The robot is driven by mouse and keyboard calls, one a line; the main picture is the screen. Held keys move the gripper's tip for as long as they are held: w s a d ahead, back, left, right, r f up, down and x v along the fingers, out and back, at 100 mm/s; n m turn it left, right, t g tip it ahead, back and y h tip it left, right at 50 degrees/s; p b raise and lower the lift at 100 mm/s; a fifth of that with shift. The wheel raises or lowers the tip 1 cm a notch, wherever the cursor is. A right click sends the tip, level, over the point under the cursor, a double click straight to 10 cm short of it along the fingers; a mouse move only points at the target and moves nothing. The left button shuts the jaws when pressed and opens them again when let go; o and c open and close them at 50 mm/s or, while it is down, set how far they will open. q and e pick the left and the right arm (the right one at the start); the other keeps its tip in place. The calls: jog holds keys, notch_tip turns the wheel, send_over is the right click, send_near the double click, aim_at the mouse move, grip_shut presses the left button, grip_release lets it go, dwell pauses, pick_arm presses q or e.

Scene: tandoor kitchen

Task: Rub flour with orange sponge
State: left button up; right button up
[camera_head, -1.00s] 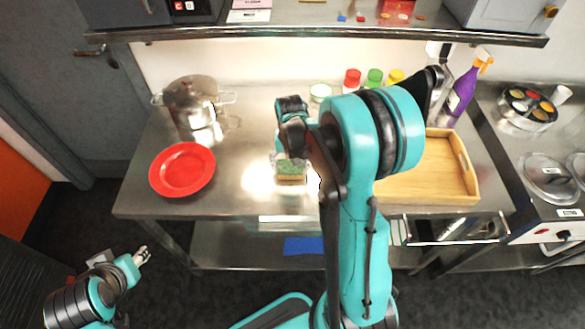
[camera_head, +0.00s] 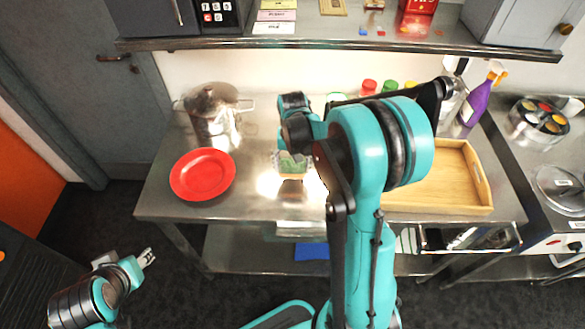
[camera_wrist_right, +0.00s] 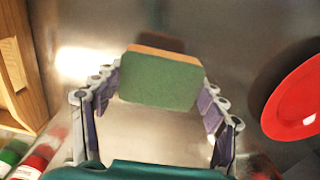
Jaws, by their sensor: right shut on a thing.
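The orange sponge shows a green scouring face and an orange edge in the right wrist view (camera_wrist_right: 160,80). In the head view it is small, low over the steel table or on it (camera_head: 293,167); I cannot tell contact. My right gripper (camera_head: 292,152) is shut on the sponge, with its two fingers (camera_wrist_right: 160,100) at either side of it. Bright white patches lie beside the sponge on the table; I cannot tell flour from glare. My left gripper (camera_head: 148,257) is empty in front of the table at lower left, fingertips slightly apart.
A red plate (camera_head: 202,175) lies left of the sponge, with a steel pot (camera_head: 213,118) behind it. A wooden tray (camera_head: 481,175) stands right of my right arm. Several bottles, one purple (camera_head: 474,107), stand at the back below a shelf (camera_head: 330,43).

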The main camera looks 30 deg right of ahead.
jog(key=shift+w+a+r+p, duration=0.1)
jog(key=shift+r+p, duration=0.4)
jog(key=shift+r, duration=0.4)
jog(key=shift+r+p, duration=0.65)
jog(key=shift+r, duration=0.4)
